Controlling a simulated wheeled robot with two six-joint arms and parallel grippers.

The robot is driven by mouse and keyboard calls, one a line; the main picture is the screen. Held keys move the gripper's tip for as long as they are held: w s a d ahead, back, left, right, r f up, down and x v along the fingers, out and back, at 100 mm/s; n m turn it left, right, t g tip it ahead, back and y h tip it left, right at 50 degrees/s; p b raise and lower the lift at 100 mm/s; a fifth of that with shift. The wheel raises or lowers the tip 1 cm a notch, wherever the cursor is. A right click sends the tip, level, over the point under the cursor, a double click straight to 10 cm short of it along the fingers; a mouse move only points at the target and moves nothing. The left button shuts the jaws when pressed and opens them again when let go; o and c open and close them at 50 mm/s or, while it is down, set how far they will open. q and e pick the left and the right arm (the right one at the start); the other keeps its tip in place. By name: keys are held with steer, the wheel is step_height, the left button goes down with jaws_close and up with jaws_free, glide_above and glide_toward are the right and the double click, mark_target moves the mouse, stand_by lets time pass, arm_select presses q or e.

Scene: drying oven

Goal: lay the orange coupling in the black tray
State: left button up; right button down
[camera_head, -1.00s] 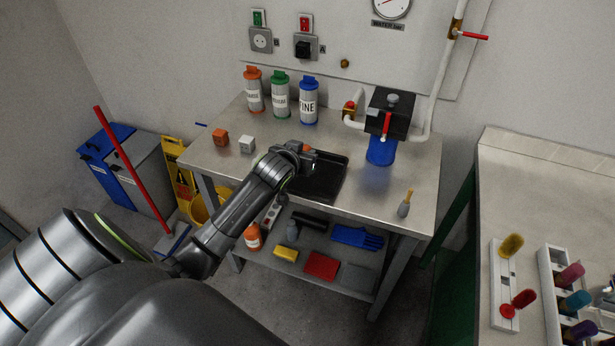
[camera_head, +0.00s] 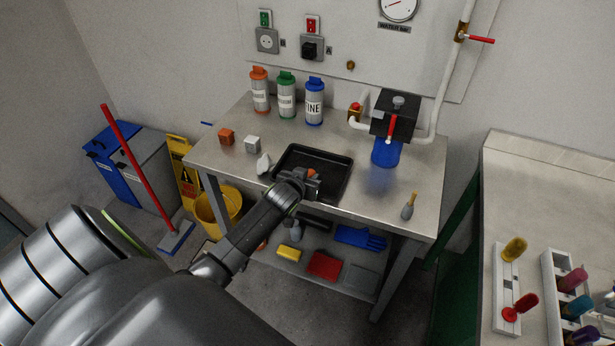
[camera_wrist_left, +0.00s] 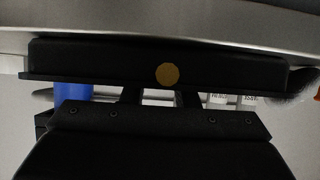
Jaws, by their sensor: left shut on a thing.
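My left gripper (camera_head: 312,178) is over the front part of the tray and shut on the orange coupling (camera_head: 311,173). Only a small orange bit of the coupling shows; the gripper hides the rest. I cannot tell whether the coupling touches the tray floor. In the left wrist view a dull yellow-orange disc (camera_wrist_left: 168,74) shows against a long black shape between the fingers. My right gripper is not in view.
An orange cube (camera_head: 226,136), a grey cube (camera_head: 252,144) and a whitish piece (camera_head: 263,164) are left of the tray. Three bottles (camera_head: 287,97) stand behind it.

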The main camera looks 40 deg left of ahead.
arm_select(q)
steer(key=o, duration=1)
steer(key=shift+f, duration=0.15)
steer(key=shift+c, duration=0.2)
steer(key=shift+r, duration=0.3)
steer(key=shift+s, duration=0.2)
steer(key=v, duration=1.1)
steer(key=shift+s, duration=0.25)
steer(key=shift+d, duration=0.15)
